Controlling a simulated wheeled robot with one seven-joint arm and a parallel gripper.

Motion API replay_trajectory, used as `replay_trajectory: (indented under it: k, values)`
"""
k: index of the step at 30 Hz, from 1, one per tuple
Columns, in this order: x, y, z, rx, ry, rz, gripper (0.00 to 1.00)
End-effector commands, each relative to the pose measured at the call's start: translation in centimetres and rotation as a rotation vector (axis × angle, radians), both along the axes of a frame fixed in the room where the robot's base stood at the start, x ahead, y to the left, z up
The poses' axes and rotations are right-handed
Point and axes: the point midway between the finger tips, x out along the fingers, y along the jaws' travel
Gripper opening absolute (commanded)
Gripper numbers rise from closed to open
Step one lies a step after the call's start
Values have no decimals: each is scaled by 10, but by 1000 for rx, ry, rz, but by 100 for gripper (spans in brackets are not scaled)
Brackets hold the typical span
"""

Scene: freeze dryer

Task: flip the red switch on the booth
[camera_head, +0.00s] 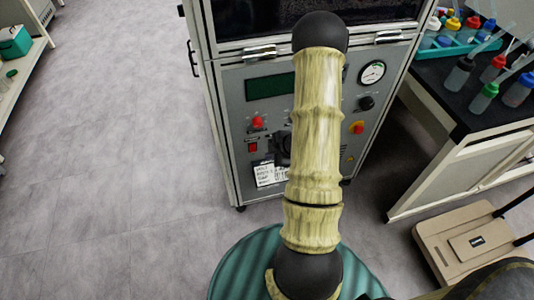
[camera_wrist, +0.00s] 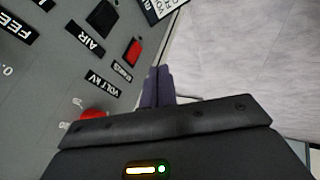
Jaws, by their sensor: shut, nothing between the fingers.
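The booth is a grey control cabinet (camera_head: 225,95) in the head view. A small red rocker switch (camera_head: 253,147) sits on the lower left of its front panel, below a red knob (camera_head: 258,122). In the wrist view the red switch (camera_wrist: 134,52) shows on the grey panel, with the red knob (camera_wrist: 93,114) below it in the picture. My gripper (camera_wrist: 159,72) has its dark fingers together and empty. Its fingertips are just right of and below the switch in the picture; I see no clear contact. In the head view I cannot make out the gripper clearly behind my arm.
A black rocker (camera_wrist: 103,17) is beside the red switch. A bench (camera_head: 470,160) with bottles stands to the right. Floor (camera_head: 110,150) at left is clear.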

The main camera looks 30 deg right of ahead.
Motion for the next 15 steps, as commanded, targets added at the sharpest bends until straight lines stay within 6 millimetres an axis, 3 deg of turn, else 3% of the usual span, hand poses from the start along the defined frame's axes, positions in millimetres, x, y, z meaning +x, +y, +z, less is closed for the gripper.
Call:
replay_trajectory:
  k: [15]
  values:
    - [47,21,-76,1,1,2,0]
